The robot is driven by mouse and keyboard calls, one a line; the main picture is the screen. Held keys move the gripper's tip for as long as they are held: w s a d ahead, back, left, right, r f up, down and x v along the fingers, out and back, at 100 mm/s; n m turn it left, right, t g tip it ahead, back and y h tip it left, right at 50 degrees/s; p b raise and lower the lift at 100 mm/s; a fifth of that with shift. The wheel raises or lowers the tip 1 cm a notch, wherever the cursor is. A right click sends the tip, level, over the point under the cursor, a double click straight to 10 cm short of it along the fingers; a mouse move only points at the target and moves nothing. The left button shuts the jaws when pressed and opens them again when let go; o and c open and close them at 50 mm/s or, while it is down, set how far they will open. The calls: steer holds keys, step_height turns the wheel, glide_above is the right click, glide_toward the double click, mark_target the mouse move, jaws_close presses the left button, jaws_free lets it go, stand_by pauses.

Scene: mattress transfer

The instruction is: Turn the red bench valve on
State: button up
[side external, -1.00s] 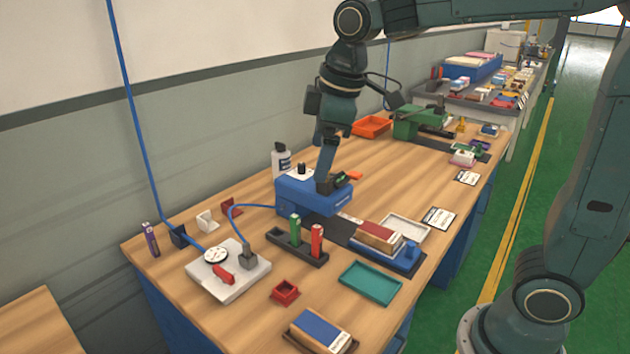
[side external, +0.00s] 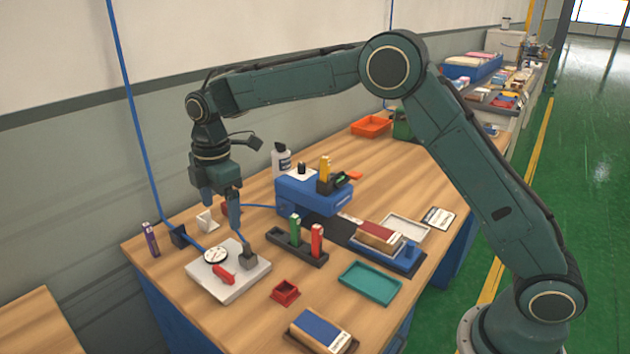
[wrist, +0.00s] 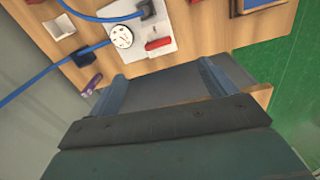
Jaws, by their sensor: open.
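The red bench valve (side external: 223,275) is a red lever on a pale plate (side external: 231,294) at the near left of the bench. A round white gauge (side external: 216,255) and a grey fitting (side external: 248,259) with a blue hose share the plate. In the wrist view the red lever (wrist: 158,44) lies beside the gauge (wrist: 121,36), beyond the fingers. My gripper (side external: 221,221) is open and empty, pointing down above the back of the plate, apart from the valve. Its spread fingers also show in the wrist view (wrist: 168,90).
A blue machine (side external: 312,197) stands behind right, with a yellow-orange marker upright in it. A dark rack (side external: 283,247) holds green and red markers right of the plate. A small red box (side external: 285,292) and teal tray (side external: 369,283) sit nearer. A purple marker (side external: 150,239) stands at left.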

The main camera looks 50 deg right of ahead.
mark_target(223, 271)
steer(key=shift+w+a+f+n, duration=0.2)
steer(key=shift+w+a+f, duration=0.05)
steer(key=shift+f, duration=0.3)
steer(key=shift+w+a+f+n, duration=0.2)
steer(key=shift+w+a+f, duration=0.05)
steer(key=shift+f, duration=0.3)
steer(key=shift+w+a+f+n, duration=0.2)
steer(key=shift+w+a+f, duration=0.05)
steer(key=shift+f, duration=0.3)
steer(key=shift+f, duration=0.1)
step_height(223, 271, down, 14)
steer(key=shift+r, duration=0.25)
steer(key=c, duration=1)
